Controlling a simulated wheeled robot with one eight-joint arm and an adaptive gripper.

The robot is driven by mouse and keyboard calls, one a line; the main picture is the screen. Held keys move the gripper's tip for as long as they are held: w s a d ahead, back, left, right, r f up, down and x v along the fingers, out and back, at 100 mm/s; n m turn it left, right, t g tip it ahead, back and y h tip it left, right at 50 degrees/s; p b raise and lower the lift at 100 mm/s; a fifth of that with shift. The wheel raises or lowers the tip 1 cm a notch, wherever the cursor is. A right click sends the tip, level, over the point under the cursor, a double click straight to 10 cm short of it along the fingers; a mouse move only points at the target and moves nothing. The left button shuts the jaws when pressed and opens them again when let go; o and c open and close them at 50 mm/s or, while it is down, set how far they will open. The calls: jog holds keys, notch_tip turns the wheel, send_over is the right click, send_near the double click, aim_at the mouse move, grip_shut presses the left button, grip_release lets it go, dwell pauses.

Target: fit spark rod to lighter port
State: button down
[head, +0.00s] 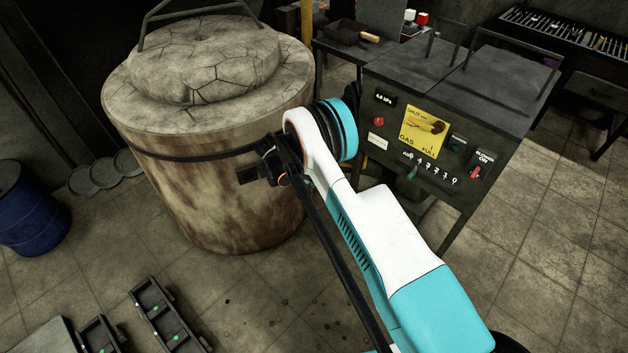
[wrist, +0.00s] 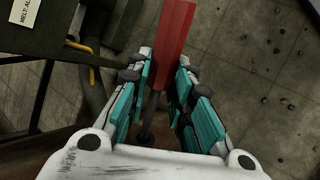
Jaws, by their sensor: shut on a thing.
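In the wrist view, a red bar (wrist: 174,45), which looks like the spark rod's handle, stands between the two teal fingers of my gripper (wrist: 166,75). My gripper is shut on it. A thin dark rod (wrist: 148,125) shows below the red part, toward the palm. In the head view my arm's white and teal links cross the middle, and the gripper's fingers and the rod cannot be made out there. The large rusty furnace drum (head: 215,205) with its cracked lid stands beside the arm's end. I cannot pick out the lighter port in either view.
The control cabinet (head: 440,150) with its yellow gas plate (head: 424,127) stands right of the furnace. In the wrist view a dark pipe with a yellow lever (wrist: 78,45) is at left. A blue barrel (head: 30,210) and dark trays (head: 165,315) are at left.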

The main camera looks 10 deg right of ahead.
jog(key=shift+s+d+r+p, duration=0.15)
jog(key=shift+s+d+r, duration=0.35)
jog(key=shift+s, duration=0.3)
jog(key=shift+s+d+r+p, duration=0.15)
jog(key=shift+s+d+r, duration=0.3)
jog(key=shift+s+d, duration=0.25)
jog(key=shift+s+d+r+p, duration=0.15)
jog(key=shift+s+d+r, duration=0.35)
jog(key=shift+s, duration=0.35)
jog(key=shift+b, duration=0.95)
dwell(1.5)
jog(key=shift+w+a+f, duration=0.2)
jog(key=shift+f, duration=0.05)
dwell(3.0)
